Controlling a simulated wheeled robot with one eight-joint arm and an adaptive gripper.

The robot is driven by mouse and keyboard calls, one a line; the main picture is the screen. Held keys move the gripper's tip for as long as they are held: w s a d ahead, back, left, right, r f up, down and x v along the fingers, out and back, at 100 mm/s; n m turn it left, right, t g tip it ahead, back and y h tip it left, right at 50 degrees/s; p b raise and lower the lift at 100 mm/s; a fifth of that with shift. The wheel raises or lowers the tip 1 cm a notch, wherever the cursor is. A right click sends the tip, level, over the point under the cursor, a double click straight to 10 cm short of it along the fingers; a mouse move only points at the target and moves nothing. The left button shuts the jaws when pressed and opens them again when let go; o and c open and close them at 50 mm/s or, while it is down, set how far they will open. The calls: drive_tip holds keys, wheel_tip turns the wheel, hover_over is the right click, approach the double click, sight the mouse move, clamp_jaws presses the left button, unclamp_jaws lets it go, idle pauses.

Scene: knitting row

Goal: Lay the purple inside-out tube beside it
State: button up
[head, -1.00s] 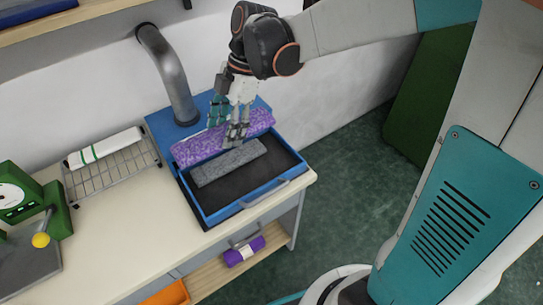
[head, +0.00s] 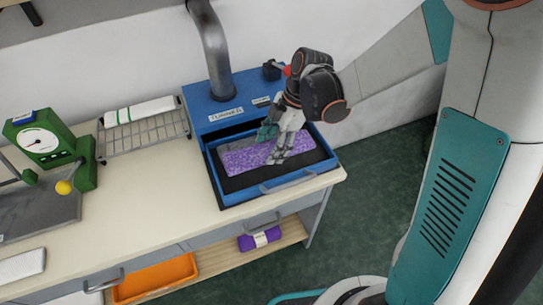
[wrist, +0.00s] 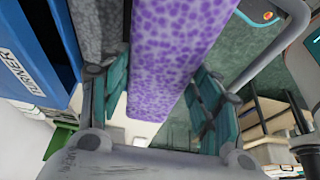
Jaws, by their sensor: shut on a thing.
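The purple speckled tube (head: 245,159) is over the blue tray (head: 232,200) of the machine labelled TURNER. My gripper (head: 278,155) is shut on it near its right part. In the wrist view the purple tube (wrist: 170,50) runs between the two teal-padded fingers. A grey speckled tube (wrist: 98,28) lies alongside it to the left in the wrist view. In the head view the grey tube is mostly hidden behind the purple one. I cannot tell whether the purple tube touches the tray floor.
The blue TURNER housing (head: 215,112) and its grey pipe (head: 213,50) stand behind the tray. A wire rack (head: 145,135) with a white roll and a green scale (head: 50,140) are to the left.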

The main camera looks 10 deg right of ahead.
drive_tip(key=shift+f+b, duration=0.65)
drive_tip(key=shift+f, duration=1.5)
drive_tip(key=shift+f+b, duration=0.4)
drive_tip(key=shift+f, duration=0.25)
drive_tip(key=o, duration=0.8)
drive_tip(key=shift+o, duration=0.2)
drive_tip(key=shift+r, duration=0.1)
